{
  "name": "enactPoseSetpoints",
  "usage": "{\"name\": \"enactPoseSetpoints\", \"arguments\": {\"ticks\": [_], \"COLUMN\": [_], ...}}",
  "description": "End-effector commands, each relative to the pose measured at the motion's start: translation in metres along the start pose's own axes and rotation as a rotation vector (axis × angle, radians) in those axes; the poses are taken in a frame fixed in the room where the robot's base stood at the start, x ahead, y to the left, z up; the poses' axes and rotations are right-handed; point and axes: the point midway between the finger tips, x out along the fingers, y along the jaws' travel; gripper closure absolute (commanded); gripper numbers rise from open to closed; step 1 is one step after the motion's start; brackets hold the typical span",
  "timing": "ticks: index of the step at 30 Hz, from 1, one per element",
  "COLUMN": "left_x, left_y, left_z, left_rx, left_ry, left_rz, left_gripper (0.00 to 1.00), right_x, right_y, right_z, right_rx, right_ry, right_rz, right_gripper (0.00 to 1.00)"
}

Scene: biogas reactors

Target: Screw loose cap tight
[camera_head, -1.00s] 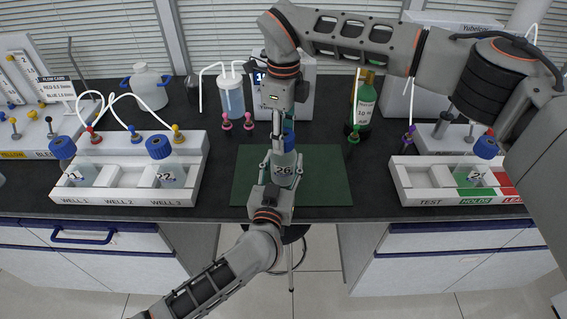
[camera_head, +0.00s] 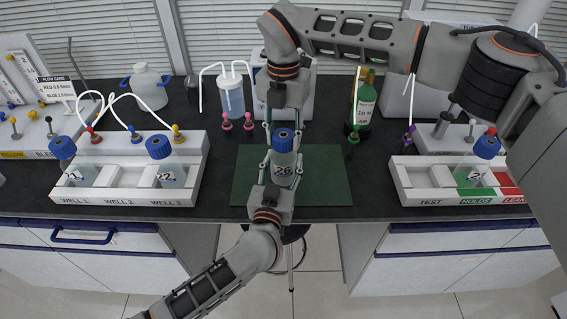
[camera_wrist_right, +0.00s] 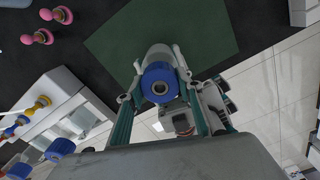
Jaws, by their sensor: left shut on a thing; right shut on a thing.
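A bottle labelled 26 (camera_head: 283,170) with a blue cap (camera_head: 284,140) is held upright over the green mat (camera_head: 330,185). My left gripper (camera_head: 282,166) comes from below and is shut on the bottle body. My right gripper (camera_head: 284,134) comes from above, with one finger on each side of the cap, shut on it. In the right wrist view the cap (camera_wrist_right: 160,82) shows between the right gripper's fingers (camera_wrist_right: 158,80). Whether the cap sits level or fully down on the bottle cannot be told.
A tray (camera_head: 425,198) marked TEST, HOLDS and LEAK with another capped bottle stands right. A green bottle (camera_head: 365,105) and tubed vessel (camera_head: 232,98) stand behind. The mat around the bottle is clear.

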Motion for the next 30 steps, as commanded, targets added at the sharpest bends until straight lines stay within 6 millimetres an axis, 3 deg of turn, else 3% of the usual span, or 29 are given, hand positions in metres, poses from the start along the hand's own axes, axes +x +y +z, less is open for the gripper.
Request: {"name": "enactPoseSetpoints", "arguments": {"ticks": [1,3,16,20,30], "left_x": [0.000,0.000,0.000,0.000,0.000], "left_y": [0.000,0.000,0.000,0.000,0.000], "left_z": [0.000,0.000,0.000,0.000,0.000], "left_rx": [0.000,0.000,0.000,0.000,0.000], "left_ry": [-0.001,-0.001,-0.001,-0.001,-0.001], "left_rz": [0.000,0.000,0.000,0.000,0.000], "left_gripper": [1.00,1.00,1.00,1.00,1.00], "right_x": [0.000,0.000,-0.006,-0.023,-0.090], "right_y": [0.000,0.000,0.000,0.000,0.000], "right_z": [0.000,0.000,0.001,0.001,0.001], "right_rx": [-0.001,-0.001,-0.003,-0.003,-0.003], "right_ry": [0.000,0.000,-0.002,-0.003,-0.004], "right_rz": [0.000,0.000,0.000,0.001,0.000], "right_gripper": [0.62,0.45,0.45,0.45,0.45]}}
